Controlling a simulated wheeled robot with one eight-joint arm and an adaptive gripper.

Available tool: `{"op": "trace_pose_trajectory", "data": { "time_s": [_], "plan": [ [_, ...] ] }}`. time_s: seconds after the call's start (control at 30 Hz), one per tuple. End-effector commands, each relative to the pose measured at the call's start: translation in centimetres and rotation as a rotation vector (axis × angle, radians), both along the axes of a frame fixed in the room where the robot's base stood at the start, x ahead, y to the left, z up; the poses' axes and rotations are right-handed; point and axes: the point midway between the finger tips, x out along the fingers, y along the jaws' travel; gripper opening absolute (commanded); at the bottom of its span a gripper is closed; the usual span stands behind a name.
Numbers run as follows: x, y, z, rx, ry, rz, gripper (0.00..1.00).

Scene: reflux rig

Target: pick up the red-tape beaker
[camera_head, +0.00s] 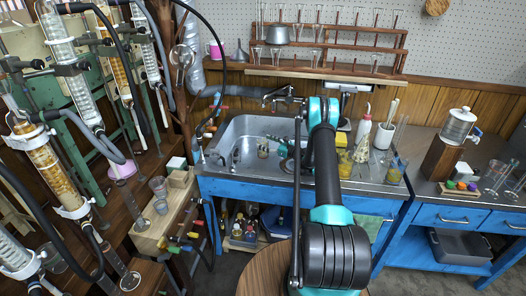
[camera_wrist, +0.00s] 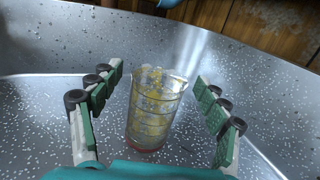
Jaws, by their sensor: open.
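A clear glass beaker (camera_wrist: 155,108) with yellow residue inside and a red band at its base stands upright on the wet metal sink floor in the wrist view. My gripper (camera_wrist: 158,82) is open, with one green-padded finger on each side of the beaker. Gaps show between the glass and both fingers. My arm hides part of the sink's right side there.
The metal sink (camera_head: 222,137) has raised walls, and a faucet (camera_head: 281,96) reaches over its back. Bottles and yellow-stained glassware, including a beaker (camera_head: 393,173), stand on the right drainboard. A glassware rack (camera_head: 330,45) hangs behind. Glass columns (camera_head: 45,165) crowd the left.

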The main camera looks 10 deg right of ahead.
Motion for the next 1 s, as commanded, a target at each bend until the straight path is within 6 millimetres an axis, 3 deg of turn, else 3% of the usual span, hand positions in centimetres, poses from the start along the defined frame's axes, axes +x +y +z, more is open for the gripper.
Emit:
{"op": "trace_pose_trajectory", "data": {
  "time_s": [0.17, 0.47, 0.7, 1.0],
  "plan": [
    [0.6, 0.7, 0.0, 0.000, 0.000, 0.000, 0.76],
    [3.1, 3.7, 0.0, 0.000, 0.000, 0.002, 0.76],
    [3.4, 3.9, 0.1, 0.000, 0.000, 0.000, 0.76],
    [3.3, 3.9, 0.1, 0.000, 0.000, 0.000, 0.41]
  ]
}}
